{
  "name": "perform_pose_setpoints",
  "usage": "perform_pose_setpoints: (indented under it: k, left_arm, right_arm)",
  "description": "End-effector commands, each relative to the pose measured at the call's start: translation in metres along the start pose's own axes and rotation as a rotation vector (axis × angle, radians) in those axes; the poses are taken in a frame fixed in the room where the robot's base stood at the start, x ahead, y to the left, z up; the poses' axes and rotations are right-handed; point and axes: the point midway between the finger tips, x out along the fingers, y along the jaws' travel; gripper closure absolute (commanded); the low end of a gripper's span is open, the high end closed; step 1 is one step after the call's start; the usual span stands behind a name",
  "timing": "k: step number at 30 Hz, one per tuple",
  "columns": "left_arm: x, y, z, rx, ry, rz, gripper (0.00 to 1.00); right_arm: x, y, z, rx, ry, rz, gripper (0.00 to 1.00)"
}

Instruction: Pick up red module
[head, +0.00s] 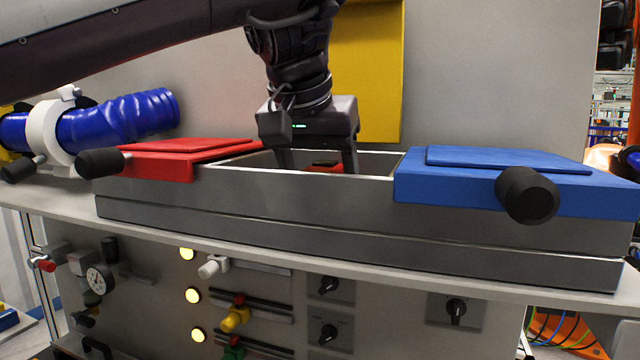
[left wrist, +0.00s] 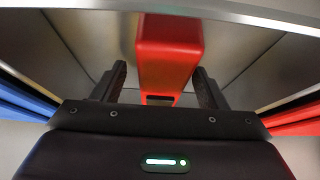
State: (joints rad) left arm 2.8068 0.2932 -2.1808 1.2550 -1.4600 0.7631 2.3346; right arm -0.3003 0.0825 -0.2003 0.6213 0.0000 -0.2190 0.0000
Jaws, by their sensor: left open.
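The red module (head: 325,168) is a red block inside the open middle of the grey metal box (head: 300,205); only its top shows over the rim in the head view. It also shows in the left wrist view (left wrist: 168,50), between and just beyond the finger ends. My left gripper (head: 318,165) points down into the opening, its two fingers apart on either side of the module. In the left wrist view the left gripper (left wrist: 160,88) has gaps between its fingers and the module. My right gripper is not in view.
A red lid (head: 170,158) with a black knob covers the box's left part. A blue lid (head: 520,180) with a black knob covers the right part. The box walls stand close around the gripper. A blue hose (head: 120,120) lies at the left.

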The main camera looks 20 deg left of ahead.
Motion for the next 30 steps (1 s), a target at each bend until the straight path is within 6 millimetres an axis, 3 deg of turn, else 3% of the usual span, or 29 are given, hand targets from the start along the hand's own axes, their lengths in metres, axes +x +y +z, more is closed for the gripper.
perform_pose_setpoints:
  k: [5,17,30]
  left_arm:
    - [0.003,0.0,0.001,0.0,0.0,0.0,0.35]
    - [0.002,0.0,0.001,0.0,-0.001,0.0,0.87]
    - [-0.003,0.0,-0.002,0.0,0.0,0.0,0.88]
  right_arm:
    - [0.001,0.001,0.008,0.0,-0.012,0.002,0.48]
    - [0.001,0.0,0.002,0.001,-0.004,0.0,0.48]
    - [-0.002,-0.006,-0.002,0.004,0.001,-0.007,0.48]
